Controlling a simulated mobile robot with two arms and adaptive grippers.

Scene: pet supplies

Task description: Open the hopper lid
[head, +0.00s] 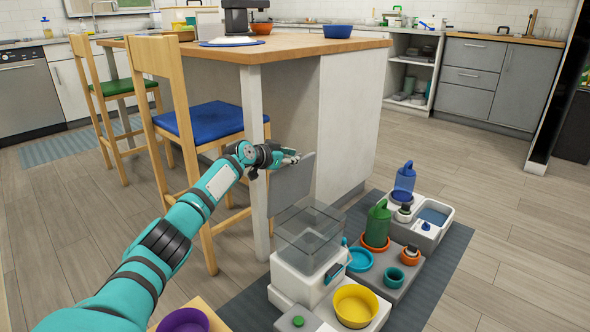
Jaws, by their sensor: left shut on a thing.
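The feeder's hopper (308,238) is a clear, open-topped box on a white base (297,285) on the floor mat. The grey hopper lid (291,187) stands nearly upright above the hopper's far left side, and the hopper's top is uncovered. My left gripper (290,157) is shut on the lid's upper edge; its fingertips are small in the picture. I cannot tell exactly how the lid joins the hopper. My right gripper is not in view.
A yellow bowl (356,305) sits at the feeder's front. Green (377,224) and blue (404,182) containers and small bowls stand to the right. A kitchen island (345,125) and blue-seated stool (211,121) stand close behind. The floor at right is clear.

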